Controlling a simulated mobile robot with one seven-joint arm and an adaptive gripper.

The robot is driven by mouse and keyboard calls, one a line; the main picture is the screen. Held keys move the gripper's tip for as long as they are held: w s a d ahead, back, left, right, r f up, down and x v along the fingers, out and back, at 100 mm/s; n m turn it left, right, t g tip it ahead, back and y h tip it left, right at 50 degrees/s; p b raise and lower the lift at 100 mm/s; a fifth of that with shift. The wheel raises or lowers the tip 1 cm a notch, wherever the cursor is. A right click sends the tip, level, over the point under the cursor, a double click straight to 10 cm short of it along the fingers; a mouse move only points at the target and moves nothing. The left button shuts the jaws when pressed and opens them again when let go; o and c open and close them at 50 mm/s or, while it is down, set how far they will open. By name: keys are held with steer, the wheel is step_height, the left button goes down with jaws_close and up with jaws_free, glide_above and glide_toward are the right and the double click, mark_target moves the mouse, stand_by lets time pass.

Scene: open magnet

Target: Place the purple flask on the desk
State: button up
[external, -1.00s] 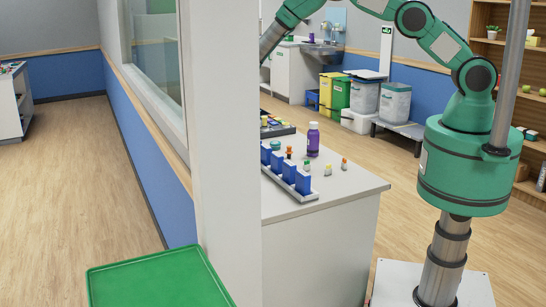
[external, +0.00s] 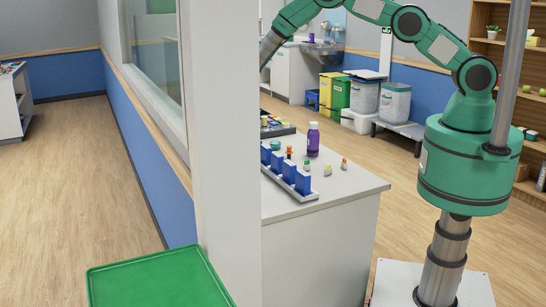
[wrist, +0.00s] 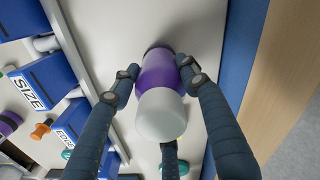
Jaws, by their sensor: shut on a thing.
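In the wrist view a purple flask (wrist: 160,75) with a pale white cap sits between the fingers of my gripper (wrist: 158,68). The fingers press on both its sides, and a third finger shows below the cap. The flask is over a white desk surface; whether its base touches cannot be told. In the external view my gripper and this flask are hidden behind the wall's end. Another purple flask (external: 313,142) with a white cap stands upright on the white desk (external: 345,186).
A rack with blue holders (external: 288,170) stands on the desk; it also shows left of my gripper in the wrist view (wrist: 45,80). Small bottles (external: 328,169) stand beside it. A blue wall panel (wrist: 240,60) is close on the right. A green tray (external: 160,280) is in front.

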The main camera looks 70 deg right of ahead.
steer(key=shift+f, duration=0.15)
steer(key=o, duration=1.3)
steer(key=shift+o, duration=0.2)
steer(key=shift+r, duration=0.2)
step_height(320, 180, up, 12)
steer(key=shift+f, duration=0.1)
stand_by(0.4)
